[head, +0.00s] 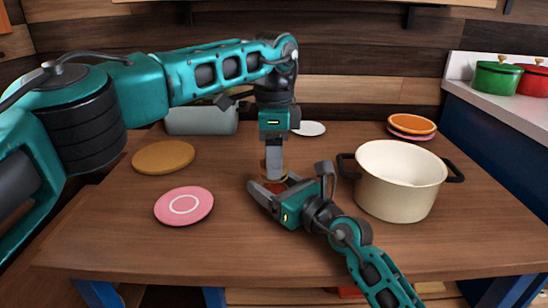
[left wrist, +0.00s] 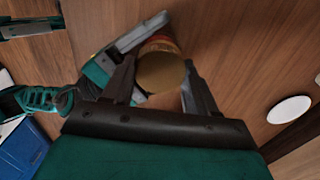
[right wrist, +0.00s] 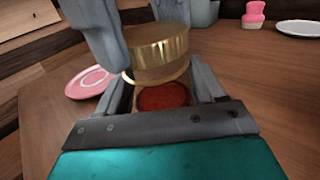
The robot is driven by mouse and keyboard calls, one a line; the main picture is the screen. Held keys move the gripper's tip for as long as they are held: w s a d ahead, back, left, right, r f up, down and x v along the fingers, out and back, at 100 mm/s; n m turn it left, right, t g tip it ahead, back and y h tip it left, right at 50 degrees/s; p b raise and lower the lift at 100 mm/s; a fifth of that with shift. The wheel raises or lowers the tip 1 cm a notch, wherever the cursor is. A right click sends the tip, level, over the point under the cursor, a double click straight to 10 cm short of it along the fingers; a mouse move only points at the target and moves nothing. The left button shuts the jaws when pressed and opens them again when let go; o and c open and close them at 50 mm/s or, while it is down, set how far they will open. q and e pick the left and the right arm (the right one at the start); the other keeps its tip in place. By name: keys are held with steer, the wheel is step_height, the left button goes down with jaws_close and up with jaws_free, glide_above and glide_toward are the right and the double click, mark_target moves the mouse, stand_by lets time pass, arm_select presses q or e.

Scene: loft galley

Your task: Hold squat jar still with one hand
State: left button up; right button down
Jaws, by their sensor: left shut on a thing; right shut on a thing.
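The squat jar (right wrist: 163,97) has clear walls and red contents; it stands on the table, largely hidden between grippers in the head view. My right gripper (head: 272,190) lies low over the tabletop and is shut on the jar's body, one finger on each side in the right wrist view. A round brass-coloured lid (right wrist: 157,52) is at the jar's top; it also shows in the left wrist view (left wrist: 161,73). My left gripper (head: 274,168) points straight down from above and is shut on the lid. I cannot tell whether the lid touches the rim.
A cream pot (head: 400,185) stands close to the right of my right gripper. A pink plate (head: 184,205) and a tan round board (head: 163,157) lie to the left. Orange and pink plates (head: 411,125) and a grey container (head: 202,121) are at the back. The front tabletop is mostly clear.

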arm_select(q)
steer(key=shift+r, duration=0.85)
steer(key=shift+r, duration=2)
arm_select(e)
steer(key=shift+c, duration=0.2)
jaws_free()
arm_select(q)
steer(key=shift+r, duration=0.15)
arm_select(e)
steer(key=shift+s+d, duration=0.25)
arm_select(q)
step_height(320, 180, up, 2)
steer(key=shift+r+p, duration=0.1)
steer(key=shift+p, duration=1.15)
arm_select(e)
steer(key=v, duration=1.1)
steer(key=shift+s+d, duration=0.1)
steer(key=shift+s, duration=0.05)
